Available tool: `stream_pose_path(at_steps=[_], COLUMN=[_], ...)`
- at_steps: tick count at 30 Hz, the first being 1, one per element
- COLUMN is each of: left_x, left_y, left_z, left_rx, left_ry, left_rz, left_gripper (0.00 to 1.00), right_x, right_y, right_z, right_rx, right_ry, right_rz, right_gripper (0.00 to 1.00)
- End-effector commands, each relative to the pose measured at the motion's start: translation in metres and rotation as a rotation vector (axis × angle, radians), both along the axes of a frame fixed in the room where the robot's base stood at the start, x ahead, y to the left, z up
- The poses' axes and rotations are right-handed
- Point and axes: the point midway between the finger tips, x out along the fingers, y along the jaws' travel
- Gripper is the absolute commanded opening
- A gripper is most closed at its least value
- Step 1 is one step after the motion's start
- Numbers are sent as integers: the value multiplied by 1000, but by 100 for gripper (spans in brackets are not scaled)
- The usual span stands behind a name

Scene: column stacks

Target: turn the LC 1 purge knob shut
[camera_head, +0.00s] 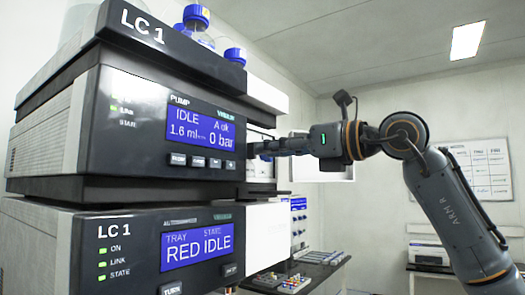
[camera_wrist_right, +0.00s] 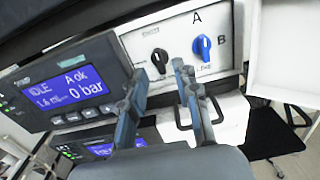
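The LC 1 pump module (camera_head: 170,125) shows "IDLE", "A ok" and "0 bar" on its display. In the right wrist view, a black knob (camera_wrist_right: 160,58) and a blue knob (camera_wrist_right: 203,46) sit on a white panel beside the display. The blue knob has the letters A and B around it. The black knob is likely the purge knob; its small label is not legible. My right gripper (camera_wrist_right: 160,72) is open, with the black knob appearing between its fingertips; contact cannot be told. In the head view, my right gripper (camera_head: 258,148) reaches the module's right side, where the knobs are hidden.
A lower LC 1 autosampler module (camera_head: 150,245) stands beneath the pump. Blue-capped bottles (camera_head: 197,16) stand on top. A black bracket-like handle (camera_wrist_right: 183,118) shows behind the right finger. Farther back are a bench with trays (camera_head: 295,278) and a printer-like device (camera_head: 430,254).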

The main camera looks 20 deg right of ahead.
Motion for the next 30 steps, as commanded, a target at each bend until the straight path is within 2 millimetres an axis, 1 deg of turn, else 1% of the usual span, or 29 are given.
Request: stream_pose_path(at_steps=[1,6,12,18,30], left_x=[0,1,1,1,1], left_y=[0,-1,-1,-1,-2], left_z=[0,0,0,0,0], left_rx=[0,-1,-1,-1,-1], left_ry=[0,-1,-1,-1,-1], left_rz=[0,0,0,0,0], left_gripper=[31,31,31,31,31], right_x=[-9,-38,-62,-70,-70], right_y=[-9,-31,-49,-55,-55], right_z=[1,0,0,0,0], right_rx=[1,1,2,0,1], right_ry=[-2,0,1,1,2], right_rz=[-3,-3,0,0,1], right_gripper=[31,31,31,31,31])
